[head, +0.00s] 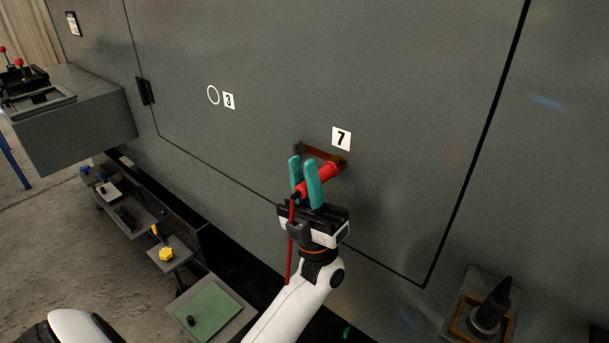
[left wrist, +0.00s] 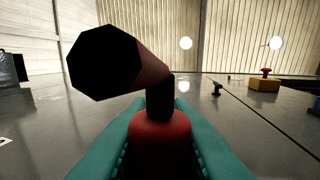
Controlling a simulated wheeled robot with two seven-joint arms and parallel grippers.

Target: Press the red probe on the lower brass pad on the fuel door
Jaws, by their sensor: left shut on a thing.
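My left gripper (head: 307,180) has its two teal fingers shut on the red probe (head: 319,181) in front of the dark grey door (head: 250,70). The probe slants up to the right, and its thicker red end lies just below the label 7. A red lead hangs from its lower end. In the left wrist view the red probe (left wrist: 160,133) sits between the fingers. My right gripper is out of view.
The label 7 (head: 341,138) is above the probe; a white ring (head: 213,95) and label 3 (head: 229,100) are farther left. A grey box (head: 75,120) juts out at left. Low shelves hold a yellow knob (head: 166,254) and green pad (head: 210,312). A black cone (head: 492,305) stands at lower right.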

